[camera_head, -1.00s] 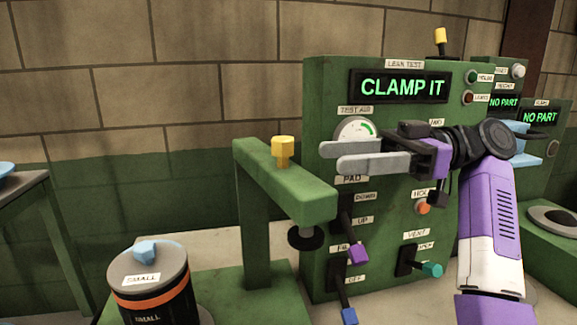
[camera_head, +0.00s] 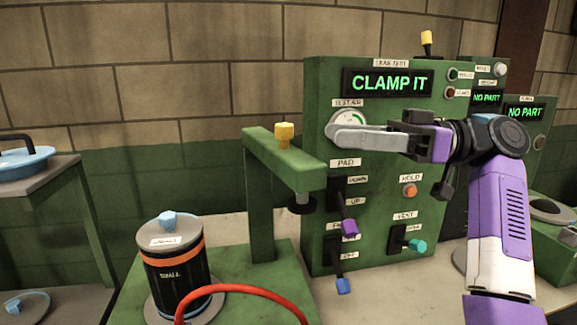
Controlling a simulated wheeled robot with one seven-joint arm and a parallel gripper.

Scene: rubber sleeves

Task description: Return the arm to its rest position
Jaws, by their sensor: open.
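My gripper (camera_head: 332,136) is in front of the green leak test machine (camera_head: 390,190), its grey fingers pointing left across the test air gauge (camera_head: 350,119). It is seen edge-on, so the gap between the fingers is hard to see; nothing shows between them. My purple and white arm (camera_head: 500,220) rises from the lower right and bends at the top. The machine's screen (camera_head: 392,83) reads CLAMP IT. The purple pad lever (camera_head: 349,228), blue fill lever (camera_head: 343,286) and teal vent lever (camera_head: 417,246) are below the gripper, apart from it.
A red hose (camera_head: 262,291) curves at the front. A side table (camera_head: 50,182) holds a blue-lidded item (camera_head: 24,160). Two screens at right read NO PART. Space left of the gripper is open.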

